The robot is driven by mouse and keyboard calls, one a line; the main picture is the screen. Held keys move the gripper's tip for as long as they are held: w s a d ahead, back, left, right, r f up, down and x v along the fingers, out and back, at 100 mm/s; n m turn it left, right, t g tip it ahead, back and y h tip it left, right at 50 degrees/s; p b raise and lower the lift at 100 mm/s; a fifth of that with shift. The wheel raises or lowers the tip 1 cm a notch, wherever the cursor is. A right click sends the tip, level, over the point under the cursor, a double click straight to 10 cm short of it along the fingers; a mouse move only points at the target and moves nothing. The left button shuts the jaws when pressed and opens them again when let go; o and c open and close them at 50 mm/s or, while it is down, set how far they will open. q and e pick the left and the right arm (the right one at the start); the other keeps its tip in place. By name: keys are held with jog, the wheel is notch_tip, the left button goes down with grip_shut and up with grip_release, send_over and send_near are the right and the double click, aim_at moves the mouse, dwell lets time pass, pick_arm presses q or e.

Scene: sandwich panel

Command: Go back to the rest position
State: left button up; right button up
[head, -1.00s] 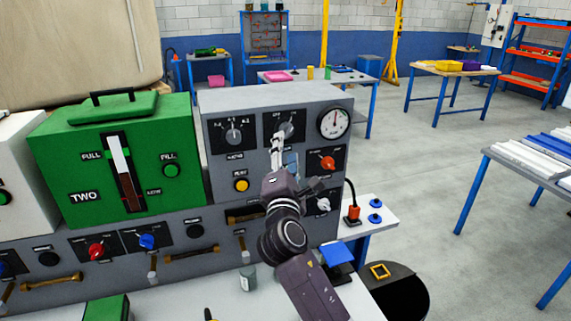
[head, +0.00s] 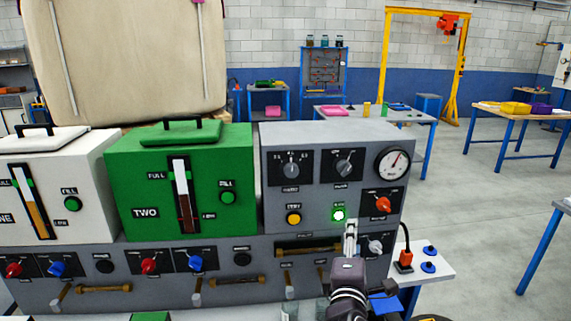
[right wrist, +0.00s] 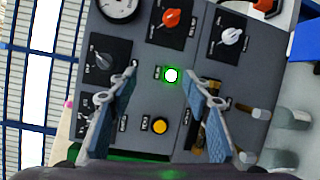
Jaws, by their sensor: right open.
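My right gripper (head: 351,236) is in front of the grey control panel (head: 336,131), just below a lit green button. It also shows in the right wrist view (right wrist: 160,85), with its two fingers apart and nothing between them. The lit green button (right wrist: 171,75) shows beyond the fingertips, with a bright white centre; it also shows in the head view (head: 339,215). I cannot tell the exact gap between fingertips and panel. My left gripper is not in view.
A green box marked TWO (head: 221,170) and a white box (head: 100,175) stand left of the panel. An orange plug-like part (head: 404,260) and blue knobs (head: 429,266) are on a side table at right. Open floor (head: 480,220) lies to the right.

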jog(key=s+d+f+m+g+y, duration=0.3)
jog(key=s+f+m+g, duration=0.5)
jog(key=s+f, duration=1.05)
jog(key=s+a+f+m+g+y, duration=0.25)
jog(key=s+f, duration=0.25)
jog(key=s, duration=0.4)
jog(key=s+a+f+m+g+y, duration=0.1)
jog(key=s+f+m+g, duration=0.25)
jog(key=s, duration=0.65)
notch_tip(320, 180, down, 29)
jog(key=s+b, duration=0.1)
jog(key=b, duration=0.1)
jog(key=s+d+f+g+b, duration=0.1)
jog(key=s+d+f, duration=0.1)
jog(key=s+f, duration=1.5)
jog(key=shift+d+g, duration=0.3)
jog(key=shift+d, duration=0.1)
